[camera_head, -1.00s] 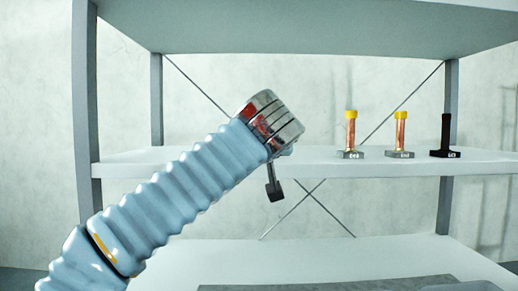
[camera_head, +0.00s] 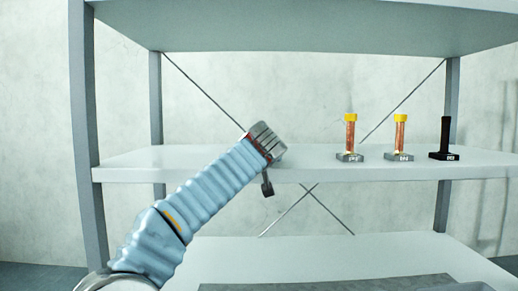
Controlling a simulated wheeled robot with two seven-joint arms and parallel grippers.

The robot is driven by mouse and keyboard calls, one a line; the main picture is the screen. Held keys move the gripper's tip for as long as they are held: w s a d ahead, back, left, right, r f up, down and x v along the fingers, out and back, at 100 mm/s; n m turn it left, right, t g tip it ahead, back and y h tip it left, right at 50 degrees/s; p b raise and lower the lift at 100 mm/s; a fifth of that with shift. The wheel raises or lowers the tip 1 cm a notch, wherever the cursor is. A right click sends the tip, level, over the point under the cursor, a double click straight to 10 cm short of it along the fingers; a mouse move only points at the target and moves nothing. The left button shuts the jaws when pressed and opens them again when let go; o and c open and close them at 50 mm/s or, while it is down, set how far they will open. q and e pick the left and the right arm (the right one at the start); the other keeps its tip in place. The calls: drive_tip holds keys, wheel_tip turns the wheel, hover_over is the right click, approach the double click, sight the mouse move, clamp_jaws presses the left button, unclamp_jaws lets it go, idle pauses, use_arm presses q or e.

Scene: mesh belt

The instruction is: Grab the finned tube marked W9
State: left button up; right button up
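Three upright pieces stand in a row on the middle shelf (camera_head: 220,166), right of centre. Two are copper-coloured tubes with yellow caps, the left one (camera_head: 350,133) and the middle one (camera_head: 400,133), each on a dark grey base. The right one (camera_head: 445,134) is all black on a black base. Each base has a small white mark, too small to read, so I cannot tell which is W9. My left gripper (camera_head: 267,188) is by the shelf's front edge, left of and apart from the pieces. Only one dark finger shows clearly; its opening is hidden. My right gripper is out of view.
Grey posts, such as the left one (camera_head: 88,140), frame the shelf. An upper shelf (camera_head: 300,28) overhangs the pieces. The middle shelf is bare left of the pieces. A lower shelf (camera_head: 290,258) is below, with a grey flat surface (camera_head: 340,287) at the bottom edge.

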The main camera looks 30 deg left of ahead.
use_arm(q)
drive_tip(key=c, duration=1.4)
drive_tip(key=shift+r, duration=0.1)
